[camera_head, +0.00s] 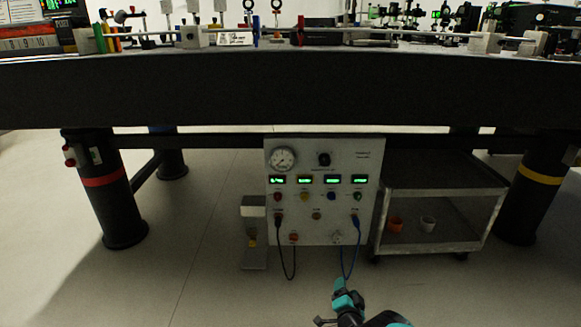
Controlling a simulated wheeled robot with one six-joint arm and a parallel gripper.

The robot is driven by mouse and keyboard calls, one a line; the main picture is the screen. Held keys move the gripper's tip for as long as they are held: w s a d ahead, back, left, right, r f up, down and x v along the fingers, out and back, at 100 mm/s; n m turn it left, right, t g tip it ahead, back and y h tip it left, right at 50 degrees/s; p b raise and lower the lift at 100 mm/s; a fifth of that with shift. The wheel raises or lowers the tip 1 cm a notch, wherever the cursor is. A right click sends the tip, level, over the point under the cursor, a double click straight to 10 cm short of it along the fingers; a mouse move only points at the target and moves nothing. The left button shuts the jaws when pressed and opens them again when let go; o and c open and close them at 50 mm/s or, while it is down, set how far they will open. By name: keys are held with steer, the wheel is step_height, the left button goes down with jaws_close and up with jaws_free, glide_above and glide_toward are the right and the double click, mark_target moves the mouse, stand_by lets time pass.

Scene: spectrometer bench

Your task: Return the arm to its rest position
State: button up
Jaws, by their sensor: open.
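My gripper (342,300) shows at the bottom of the head view, right of centre, as a small dark and teal shape with part of my arm below it. It appears in front of the floor, just below the control panel in the picture. It is open, and I see nothing held in it. The lower part of the arm is cut off by the picture's bottom edge.
A large optical table (300,90) with instruments on top spans the view on dark legs. Below it are a white control panel (318,225) with hanging cables, a small grey stand (254,225) and a grey cart (430,185). The floor at left is clear.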

steer(key=w+a+r+g+h, duration=0.1)
steer(key=w+a+r+g, duration=0.15)
steer(key=w+r, duration=0.55)
step_height(320, 180, up, 16)
steer(key=a+n+g+y, duration=0.1)
steer(key=a+n+g, duration=0.1)
steer(key=g, duration=0.3)
steer(key=s+r+n+g+y, duration=0.3)
steer(key=s+r+n, duration=0.2)
steer(key=s+r, duration=0.9)
steer(key=s+d+r+n+g+y+p, duration=0.1)
steer(key=s+r+n+g+y, duration=0.15)
steer(key=s+r+n, duration=0.9)
steer(key=s+d+r+m+g+y+p, duration=0.1)
steer(key=s+r+g, duration=0.25)
steer(key=s, duration=1.75)
step_height(320, 180, up, 35)
steer(key=p, duration=3.5)
steer(key=shift+a+p, duration=0.2)
steer(key=shift+p, duration=0.15)
